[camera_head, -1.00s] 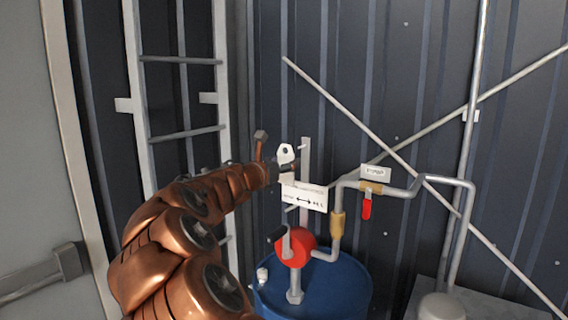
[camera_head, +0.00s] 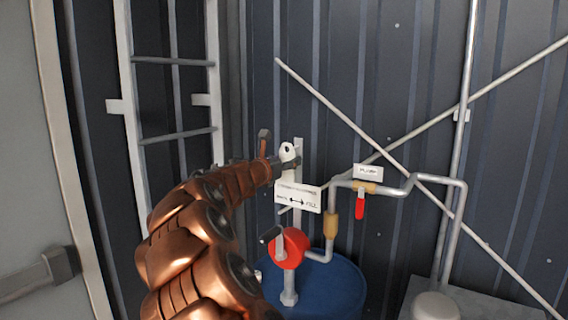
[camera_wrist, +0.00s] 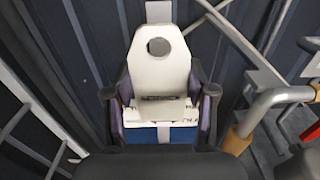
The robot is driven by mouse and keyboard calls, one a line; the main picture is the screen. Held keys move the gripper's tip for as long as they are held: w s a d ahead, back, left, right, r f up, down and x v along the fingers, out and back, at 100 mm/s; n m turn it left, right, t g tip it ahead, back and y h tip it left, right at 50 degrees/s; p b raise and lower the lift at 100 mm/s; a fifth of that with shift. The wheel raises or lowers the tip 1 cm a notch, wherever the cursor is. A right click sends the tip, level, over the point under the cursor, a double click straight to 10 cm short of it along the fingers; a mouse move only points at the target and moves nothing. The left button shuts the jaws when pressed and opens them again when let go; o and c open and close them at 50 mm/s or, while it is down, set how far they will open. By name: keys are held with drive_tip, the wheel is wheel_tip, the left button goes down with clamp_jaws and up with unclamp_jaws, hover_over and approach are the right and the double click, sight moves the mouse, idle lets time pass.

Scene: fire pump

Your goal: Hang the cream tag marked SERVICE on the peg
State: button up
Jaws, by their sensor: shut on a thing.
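The cream tag, a plate with cut upper corners and a round hole, shows large in the wrist view (camera_wrist: 158,72). It is upright with the hole at the top; its lettering cannot be read. My gripper (camera_wrist: 159,97) is shut on its lower part, one finger at each side. In the head view the tag (camera_head: 287,150) is small, just in front of the top of a pale upright post (camera_head: 299,146). I cannot make out the peg clearly; the tag may hide it. Nothing is clearly seen passing through the hole.
Below are a red pump part (camera_head: 287,249) and a blue drum (camera_head: 335,287). Pipes with a red-handled valve (camera_head: 360,206) stand to the right, a ladder (camera_head: 133,130) to the left.

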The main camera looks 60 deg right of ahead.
drive_tip(key=shift+d+f, duration=0.15)
drive_tip(key=shift+d, duration=1.8)
drive_tip(key=o, duration=1)
drive_tip(key=shift+w, duration=0.1)
drive_tip(key=a, duration=1.2)
drive_tip(key=shift+s, duration=0.3)
